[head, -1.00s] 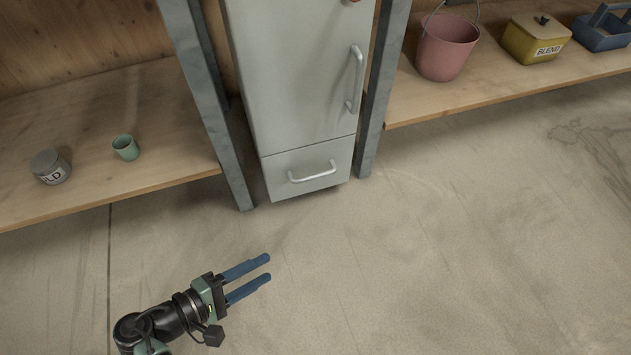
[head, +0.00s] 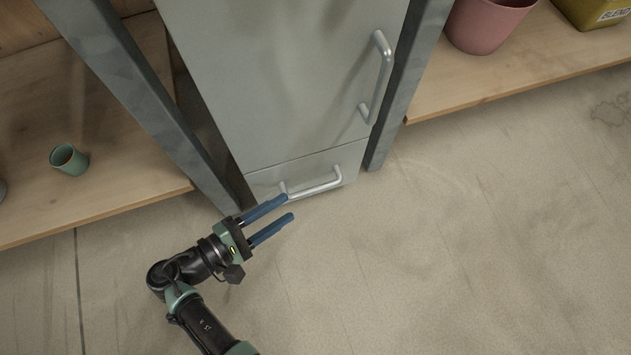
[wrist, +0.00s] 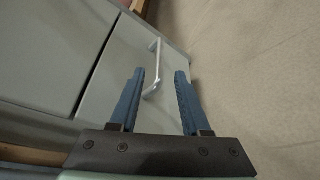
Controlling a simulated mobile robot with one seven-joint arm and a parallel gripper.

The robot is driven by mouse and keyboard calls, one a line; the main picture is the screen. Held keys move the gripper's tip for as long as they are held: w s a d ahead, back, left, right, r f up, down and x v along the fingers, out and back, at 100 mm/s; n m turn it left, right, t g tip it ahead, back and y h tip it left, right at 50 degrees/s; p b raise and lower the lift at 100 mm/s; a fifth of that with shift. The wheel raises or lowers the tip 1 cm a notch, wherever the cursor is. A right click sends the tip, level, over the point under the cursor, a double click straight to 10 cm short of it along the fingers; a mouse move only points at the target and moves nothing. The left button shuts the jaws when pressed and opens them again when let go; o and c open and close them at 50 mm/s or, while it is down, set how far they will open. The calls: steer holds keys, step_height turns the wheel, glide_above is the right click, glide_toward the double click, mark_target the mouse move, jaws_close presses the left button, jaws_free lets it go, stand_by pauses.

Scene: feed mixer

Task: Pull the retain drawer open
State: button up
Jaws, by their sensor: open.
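The retain drawer (head: 267,184) is the low grey front at the foot of a tall grey cabinet, and it looks flush with the door above. Its silver bar handle (head: 322,189) runs across the front. My gripper (head: 290,208) is open and empty, in front of the drawer, its upper finger overlapping the handle's left end in the head view. In the wrist view the handle (wrist: 157,62) shows beyond and partly between my open fingers (wrist: 160,75), nearer the left finger. The drawer face (wrist: 115,75) lies behind it. I cannot tell whether a finger touches the handle.
The cabinet door (head: 280,70) above has its own upright handle (head: 377,78). Grey posts (head: 150,100) flank the cabinet. The floor ahead is clear.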

mark_target(311, 192)
steer(key=b+x, duration=0.1)
steer(key=x, duration=0.1)
steer(key=b+x, duration=0.1)
steer(key=x, duration=0.2)
steer(key=b+x, duration=0.2)
steer(key=x, duration=0.1)
steer(key=shift+d+f, duration=0.15)
steer(key=shift+f, duration=0.15)
steer(key=shift+w+d+r+b, duration=0.1)
steer(key=shift+w+d+b, duration=0.25)
steer(key=shift+w+d, duration=0.2)
steer(key=shift+c, duration=0.3)
jaws_close()
